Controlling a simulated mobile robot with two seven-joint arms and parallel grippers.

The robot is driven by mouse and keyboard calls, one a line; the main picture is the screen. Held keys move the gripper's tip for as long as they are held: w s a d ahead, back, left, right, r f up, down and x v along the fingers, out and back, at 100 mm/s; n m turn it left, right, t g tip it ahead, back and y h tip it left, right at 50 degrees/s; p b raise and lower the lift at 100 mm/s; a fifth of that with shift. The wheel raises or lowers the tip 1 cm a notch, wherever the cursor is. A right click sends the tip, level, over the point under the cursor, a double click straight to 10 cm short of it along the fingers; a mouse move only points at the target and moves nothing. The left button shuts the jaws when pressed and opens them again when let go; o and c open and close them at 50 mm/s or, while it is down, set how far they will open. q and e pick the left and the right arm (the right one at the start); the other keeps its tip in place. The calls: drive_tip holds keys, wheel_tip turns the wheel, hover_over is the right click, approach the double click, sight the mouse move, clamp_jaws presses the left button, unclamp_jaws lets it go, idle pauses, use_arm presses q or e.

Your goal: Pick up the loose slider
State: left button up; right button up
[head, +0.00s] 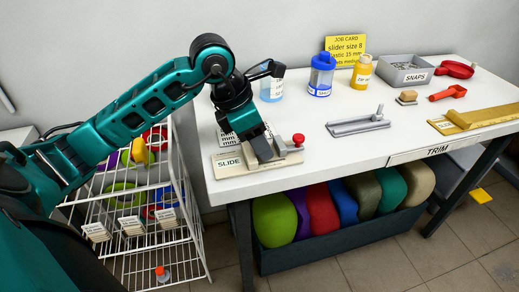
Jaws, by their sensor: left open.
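My left gripper (269,148) is at the left end of the white table, pointing down over a pale board (229,164) whose visible label reads "SLIDE". Its fingers are open and reach down close to the board. I cannot tell whether they touch it. No loose slider can be made out; the gripper hides part of the board. A red knob (298,139) stands at the board's right end, just right of the fingers. My right gripper is not in view.
The white table (330,165) is clear in front. A wire rack (140,240) is at left; a bin (335,240) of coloured bundles is below.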

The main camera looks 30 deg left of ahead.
use_arm(q)
drive_tip(key=shift+f, duration=0.1)
drive_tip(key=shift+c, duration=0.2)
clamp_jaws()
drive_tip(key=shift+r, duration=0.2)
